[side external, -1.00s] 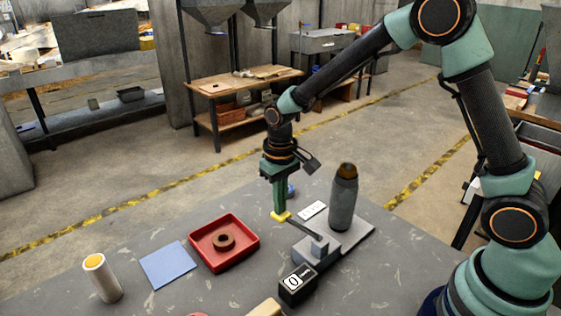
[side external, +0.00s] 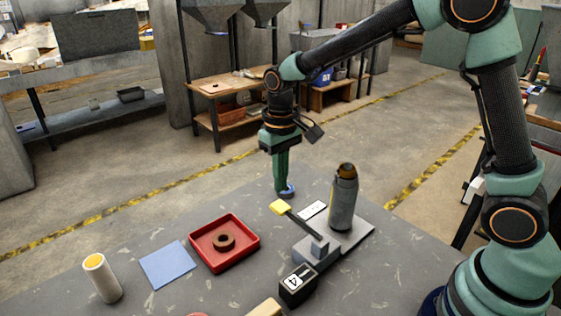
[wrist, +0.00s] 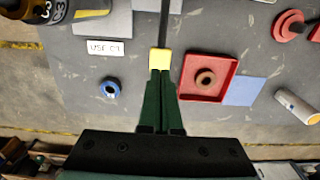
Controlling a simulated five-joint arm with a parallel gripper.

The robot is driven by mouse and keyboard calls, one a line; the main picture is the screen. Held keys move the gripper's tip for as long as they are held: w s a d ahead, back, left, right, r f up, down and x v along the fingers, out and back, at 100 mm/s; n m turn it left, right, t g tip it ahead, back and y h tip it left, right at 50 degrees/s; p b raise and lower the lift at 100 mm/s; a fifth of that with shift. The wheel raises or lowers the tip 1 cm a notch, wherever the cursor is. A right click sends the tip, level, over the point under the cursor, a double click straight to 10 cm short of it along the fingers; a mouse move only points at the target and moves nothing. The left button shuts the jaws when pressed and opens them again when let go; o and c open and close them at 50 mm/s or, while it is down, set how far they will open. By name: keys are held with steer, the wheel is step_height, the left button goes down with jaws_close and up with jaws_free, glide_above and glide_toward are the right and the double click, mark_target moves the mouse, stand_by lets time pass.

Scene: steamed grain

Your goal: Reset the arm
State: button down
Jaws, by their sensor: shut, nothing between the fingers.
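My gripper (side external: 281,190) is shut and empty, pointing down above the far part of the table. Just below it is the yellow pad (side external: 278,207) at the end of a dark lever (side external: 300,225), which slopes up from a grey base (side external: 352,238). A gap shows between fingertips and pad in the side view. In the wrist view the closed fingertips (wrist: 160,73) overlap the lower edge of the yellow pad (wrist: 158,60). A black counter box (side external: 297,284) with a white digit window stands at the base's near end.
A white label card (side external: 312,210) and a blue ring (wrist: 110,88) lie nearby. A red tray (side external: 252,254) holds a brown ring (side external: 223,241). A blue mat (side external: 167,265) and a white cylinder (side external: 101,278) are left.

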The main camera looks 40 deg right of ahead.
stand_by(0.3)
steer(key=s+d+r+t, duration=0.2)
steer(key=s+d+r, duration=0.1)
steer(key=s+r, duration=0.2)
steer(key=s+d+r+t, duration=0.3)
steer(key=s+d+r, duration=0.1)
steer(key=s, duration=0.4)
steer(key=shift+s+d+r+t, duration=0.2)
steer(key=shift+d+r+t, duration=0.1)
steer(key=shift+r, duration=0.55)
stand_by(1.9)
